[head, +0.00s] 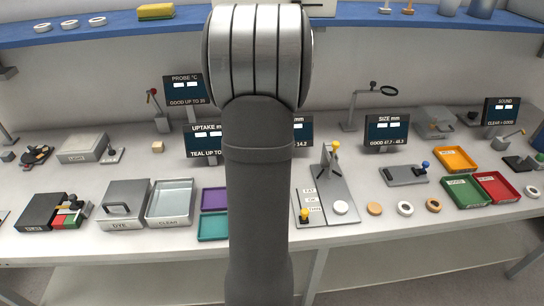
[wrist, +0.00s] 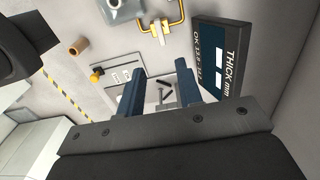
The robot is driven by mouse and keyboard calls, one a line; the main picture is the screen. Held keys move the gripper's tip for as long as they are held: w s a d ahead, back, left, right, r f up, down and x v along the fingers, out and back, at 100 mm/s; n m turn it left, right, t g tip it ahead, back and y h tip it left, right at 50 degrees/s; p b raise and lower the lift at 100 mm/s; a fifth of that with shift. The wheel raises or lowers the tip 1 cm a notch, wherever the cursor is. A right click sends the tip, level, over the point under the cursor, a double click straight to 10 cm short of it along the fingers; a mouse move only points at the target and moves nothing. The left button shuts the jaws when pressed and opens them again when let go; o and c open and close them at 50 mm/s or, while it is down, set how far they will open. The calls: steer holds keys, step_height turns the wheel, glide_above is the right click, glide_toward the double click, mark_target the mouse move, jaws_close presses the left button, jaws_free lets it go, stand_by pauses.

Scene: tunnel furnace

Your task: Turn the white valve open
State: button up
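I cannot pick out a white valve with certainty in either view. My gripper (wrist: 159,68) shows in the wrist view as two blue fingers standing well apart, with nothing gripped between them. Beyond the gap lies a light grey surface with small dark bars (wrist: 165,92), partly hidden by the fingers. A yellow-knobbed lever (wrist: 97,74) sits on a grey plate left of the fingers. A yellow handle (wrist: 168,28) with a pale piece on it is above them. In the head view my arm covers the middle of the bench, and the gripper is out of sight.
The wrist view shows a dark THICK display (wrist: 222,62) close right of the fingers and a brown cylinder (wrist: 78,46). On the bench are a DYE box (head: 124,213), a green tray (head: 466,205) and a SIZE display (head: 387,129). A blue shelf (head: 110,32) runs behind.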

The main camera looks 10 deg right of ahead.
step_height(320, 180, down, 14)
steer(key=shift+f, duration=0.1)
stand_by(0.4)
jaws_close()
